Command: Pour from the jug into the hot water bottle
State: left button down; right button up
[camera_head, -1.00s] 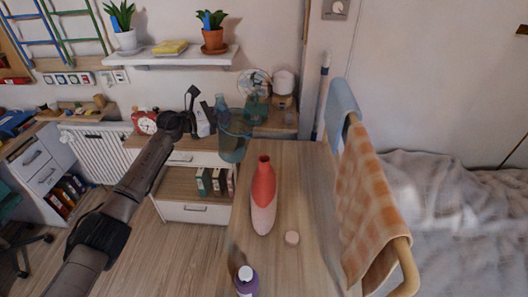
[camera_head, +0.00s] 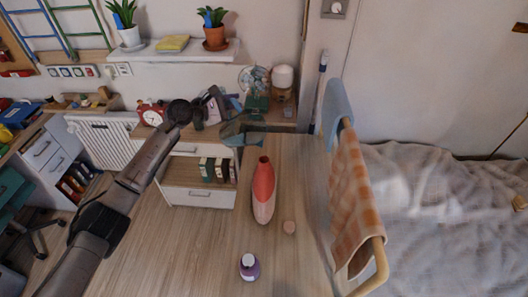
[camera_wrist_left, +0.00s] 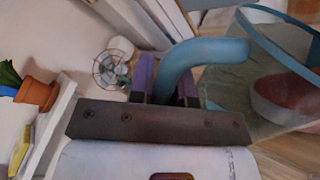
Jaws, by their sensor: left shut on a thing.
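The clear blue-green jug (camera_head: 243,129) is in the air above the far end of the wooden table, tipped over toward the right. My left gripper (camera_head: 223,110) is shut on its handle; the blue handle (camera_wrist_left: 200,52) shows between the fingers in the left wrist view. The hot water bottle (camera_head: 263,190), red above and pale pink below, stands on the table with its open neck up. The jug is beyond the neck and a little left of it, apart from it. No stream shows. My right gripper is out of view.
A rail with an orange checked towel (camera_head: 355,190) borders the table's right side. A low cabinet (camera_head: 199,197) stands behind at left.

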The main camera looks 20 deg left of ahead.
pick_arm(q)
jog(key=shift+s+d+r+m+p, duration=0.15)
jog(key=shift+d+r+m+p, duration=0.05)
jog(key=shift+r+p, duration=0.25)
jog(key=shift+s+d+r+m+p, duration=0.1)
jog(key=shift+d+r+m+p, duration=0.1)
jog(key=shift+r+p, duration=0.2)
jog(key=shift+r, duration=0.15)
jog(key=shift+d, duration=0.1)
jog(key=shift+r+m, duration=0.15)
jog(key=shift+m, duration=0.15)
jog(key=shift+s+d+r+y+p, duration=0.2)
jog(key=shift+y+p, duration=0.1)
jog(key=shift+p, duration=0.3)
jog(key=shift+d+r+m+p, duration=0.1)
jog(key=shift+r+m+p, duration=0.1)
jog(key=shift+m+p, duration=0.15)
jog(key=shift+s+d+r+p, duration=0.1)
jog(key=shift+d+r+p, duration=0.15)
jog(key=shift+p, duration=0.25)
